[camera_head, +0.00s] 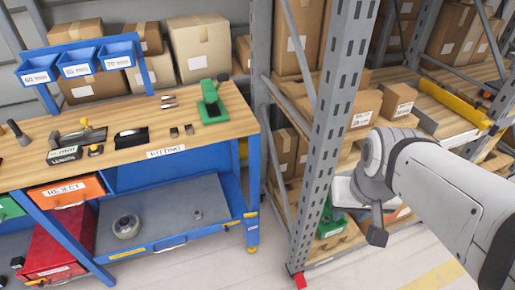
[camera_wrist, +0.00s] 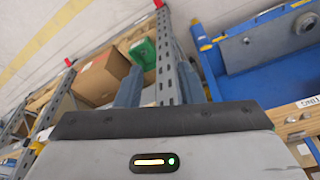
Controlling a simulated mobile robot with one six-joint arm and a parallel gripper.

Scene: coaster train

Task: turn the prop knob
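I cannot pick out a prop knob for certain in either view. A green device with a dark upright part (camera_head: 211,103) stands at the right end of the wooden bench top. My gripper (camera_head: 376,226) is at the right in the head view, in front of the shelving and well apart from the bench. In the wrist view my gripper (camera_wrist: 158,75) shows two blue-grey fingers spread apart. Nothing is held between them; the perforated rack post shows behind the gap.
A grey rack post (camera_head: 335,120) stands between the bench (camera_head: 120,155) and my arm. Shelves beside it hold cardboard boxes (camera_head: 398,100). An orange REJECT drawer (camera_head: 66,191) and a red cabinet (camera_head: 52,245) sit under the bench. Floor shows at the bottom.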

